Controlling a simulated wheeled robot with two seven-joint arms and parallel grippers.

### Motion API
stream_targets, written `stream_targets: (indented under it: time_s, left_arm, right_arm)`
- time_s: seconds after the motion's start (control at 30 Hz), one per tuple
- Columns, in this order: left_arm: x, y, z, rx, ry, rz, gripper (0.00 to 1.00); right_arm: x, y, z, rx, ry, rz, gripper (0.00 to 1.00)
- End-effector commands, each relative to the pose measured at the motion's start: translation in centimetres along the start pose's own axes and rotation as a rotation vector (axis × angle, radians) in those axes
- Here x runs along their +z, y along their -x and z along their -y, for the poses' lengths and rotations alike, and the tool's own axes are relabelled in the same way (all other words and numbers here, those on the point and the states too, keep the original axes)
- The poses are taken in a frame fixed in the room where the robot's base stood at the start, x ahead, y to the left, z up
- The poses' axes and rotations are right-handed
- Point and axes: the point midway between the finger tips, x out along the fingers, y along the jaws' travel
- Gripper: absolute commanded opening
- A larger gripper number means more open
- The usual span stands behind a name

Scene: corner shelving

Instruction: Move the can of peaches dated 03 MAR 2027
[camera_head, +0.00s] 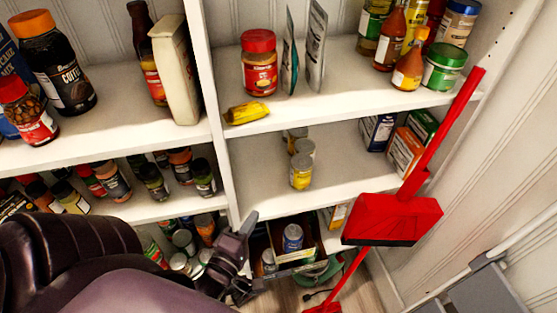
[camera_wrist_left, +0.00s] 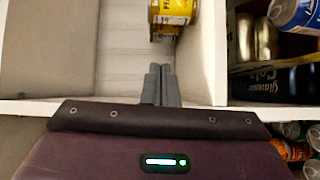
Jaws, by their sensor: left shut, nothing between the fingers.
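A can with a yellow label (camera_head: 301,172) stands at the front of a short row on the right-hand middle shelf (camera_head: 262,175). Two more cans stand behind it, including one with a pale lid (camera_head: 305,148). In the left wrist view a yellow-labelled peach can (camera_wrist_left: 174,12) is cut off by the top edge. No date is readable on any can. My left gripper (camera_head: 250,222) is in front of the shelving, below and left of the front can. In the wrist view its fingers (camera_wrist_left: 160,72) are together and empty, pointing at the can with a gap between. My right gripper is not in view.
A dark crate (camera_head: 268,240) with cans, including a blue-labelled one (camera_head: 292,238), stands below the shelf. Boxes (camera_head: 405,152) stand at the shelf's right. Shelf space on both sides of the can row is clear.

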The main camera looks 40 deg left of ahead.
Motion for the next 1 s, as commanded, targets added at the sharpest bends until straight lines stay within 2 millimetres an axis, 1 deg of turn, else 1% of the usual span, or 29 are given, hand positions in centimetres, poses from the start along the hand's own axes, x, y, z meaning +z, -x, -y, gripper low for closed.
stream_targets:
  time_s: [0.03, 0.1, 0.17, 0.27, 0.4, 0.67, 0.9, 1.0]
  left_arm:
    - [-0.1, 0.0, -0.8, 0.016, 0.021, -0.003, 0.0]
    - [-0.2, -0.3, -1.3, 0.028, 0.035, -0.004, 0.0]
    - [-0.2, -0.8, -1.5, 0.032, 0.038, -0.004, 0.0]
    - [-0.2, -2.2, -1.6, 0.033, 0.037, -0.003, 0.0]
    - [-0.2, -4.8, -1.7, 0.033, 0.035, -0.003, 0.0]
    - [-0.2, -10.2, -1.9, 0.031, 0.034, -0.002, 0.0]
    - [-0.3, -15.1, -2.0, 0.029, 0.033, -0.004, 0.0]
    - [-0.2, -16.9, -2.0, 0.029, 0.032, -0.003, 0.0]
  right_arm:
    - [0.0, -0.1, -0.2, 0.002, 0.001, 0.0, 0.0]
    - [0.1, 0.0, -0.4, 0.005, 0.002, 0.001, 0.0]
    - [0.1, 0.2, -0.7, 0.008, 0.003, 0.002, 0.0]
    - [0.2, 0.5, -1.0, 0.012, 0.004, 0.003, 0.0]
    - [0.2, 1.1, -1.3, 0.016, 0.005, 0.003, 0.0]
    - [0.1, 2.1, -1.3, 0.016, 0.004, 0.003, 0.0]
    - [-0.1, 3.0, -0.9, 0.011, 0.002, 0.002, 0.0]
    - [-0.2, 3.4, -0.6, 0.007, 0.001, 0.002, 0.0]
